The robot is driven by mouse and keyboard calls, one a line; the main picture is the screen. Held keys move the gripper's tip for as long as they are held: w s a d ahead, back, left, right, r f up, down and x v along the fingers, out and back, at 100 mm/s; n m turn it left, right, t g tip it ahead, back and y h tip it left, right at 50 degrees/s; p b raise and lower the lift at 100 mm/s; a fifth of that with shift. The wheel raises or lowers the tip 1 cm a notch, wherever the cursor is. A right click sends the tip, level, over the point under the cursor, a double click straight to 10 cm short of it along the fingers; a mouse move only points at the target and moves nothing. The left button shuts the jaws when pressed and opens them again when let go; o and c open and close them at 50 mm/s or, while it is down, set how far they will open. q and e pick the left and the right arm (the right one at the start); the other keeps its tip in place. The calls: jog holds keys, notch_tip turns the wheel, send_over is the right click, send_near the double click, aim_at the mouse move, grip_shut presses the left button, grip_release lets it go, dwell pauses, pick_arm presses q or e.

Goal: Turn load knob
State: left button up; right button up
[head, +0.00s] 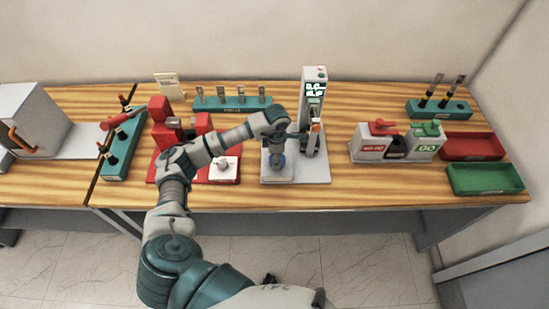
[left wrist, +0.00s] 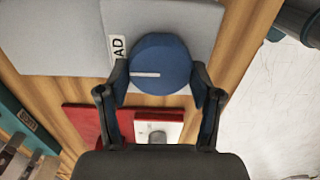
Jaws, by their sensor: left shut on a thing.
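The load knob (left wrist: 160,63) is a round blue dial with a white pointer line, on a grey panel beside a label that reads "AD". In the left wrist view the line points left, roughly level. My left gripper (left wrist: 161,78) has one finger on each side of the knob and is shut on it. In the head view my left gripper (head: 276,155) reaches down onto the grey load unit (head: 295,178) and hides most of the knob. My right gripper is not in view.
The grey tester column (head: 314,90) with a lit display rises just right of my gripper. A red fixture with a white knob box (head: 224,170) is at left. A teal rack (head: 235,104) stands behind. Stop and go boxes (head: 367,146) and red and green trays (head: 485,180) are at right.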

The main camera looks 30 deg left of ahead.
pick_arm(q)
jog(key=n, duration=0.3)
jog(key=shift+w+d+r+n, duration=0.15)
jog(key=shift+w+d+n, duration=0.05)
jog(key=shift+d+n, duration=0.1)
jog(key=n, duration=0.3)
jog(key=shift+n+b, duration=0.3)
jog(key=shift+b, duration=0.05)
jog(key=n, duration=0.4)
jog(key=shift+w+a+r+n, duration=0.1)
jog(key=shift+n, duration=1.7)
jog(key=shift+a, duration=0.1)
jog(key=o, duration=1.1)
jog(key=shift+c, duration=0.2)
jog(key=shift+o, duration=0.4)
jog(key=shift+f, duration=0.2)
notch_tip(320, 180, up, 12)
